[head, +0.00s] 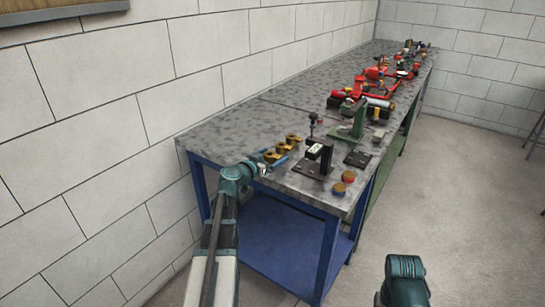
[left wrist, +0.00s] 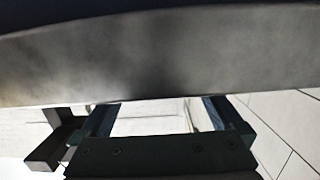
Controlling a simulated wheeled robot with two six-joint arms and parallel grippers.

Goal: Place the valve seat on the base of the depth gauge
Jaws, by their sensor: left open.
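Several small brass rings, which look like valve seats (head: 293,139), stand at the near left end of the grey table. A black upright device on a flat dark base, probably the depth gauge (head: 318,155), stands to their right. My left gripper (head: 270,158) is open at the table's left edge, its blue fingers around or just in front of the nearest brass ring. I cannot tell if it touches. In the left wrist view the gripper (left wrist: 158,118) has its fingers apart, with a blurred grey surface across the top and no ring visible between them. My right gripper is out of view.
Two red-and-yellow round parts (head: 344,183) lie near the table's front corner. A dark flat plate (head: 357,158) and a green stand (head: 346,124) are farther along, then red pump parts (head: 374,88). A white block wall (head: 120,130) borders the table's left side.

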